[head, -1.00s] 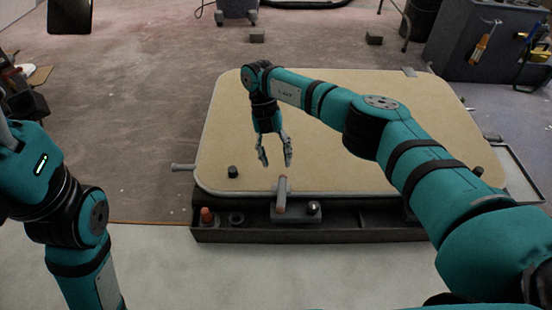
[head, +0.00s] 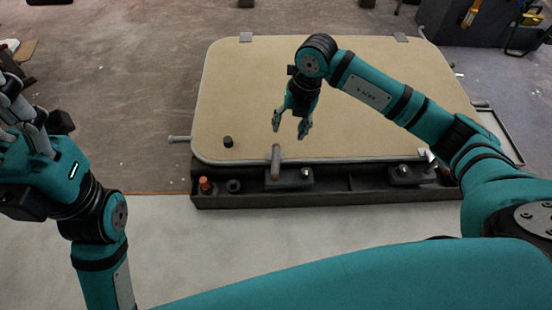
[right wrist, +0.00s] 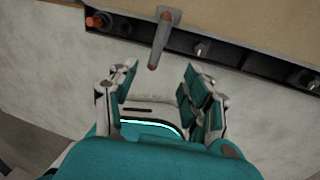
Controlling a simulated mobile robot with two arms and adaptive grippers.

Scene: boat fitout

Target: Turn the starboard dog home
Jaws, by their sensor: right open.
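A hatch with a tan panel (head: 340,110) lies flat in a dark frame (head: 350,197). A dog with a grey-brown lever (head: 275,155) stands at the front edge, left of centre, on a dark plate (head: 290,179). A second dog lever (head: 429,160) is at the front right. No label tells which is the starboard one. My right gripper (head: 291,130) is open and empty, above the panel near the left lever, apart from it. In the right wrist view the left lever (right wrist: 161,42) lies ahead of the open fingers (right wrist: 158,80). My left gripper (head: 22,112) is at the left edge, its jaws unclear.
An orange-red peg (head: 206,185) and a dark ring (head: 233,186) sit in the frame's left end. A black knob (head: 228,142) is on the panel. A pin (head: 179,139) sticks out left. The pale floor in front is clear.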

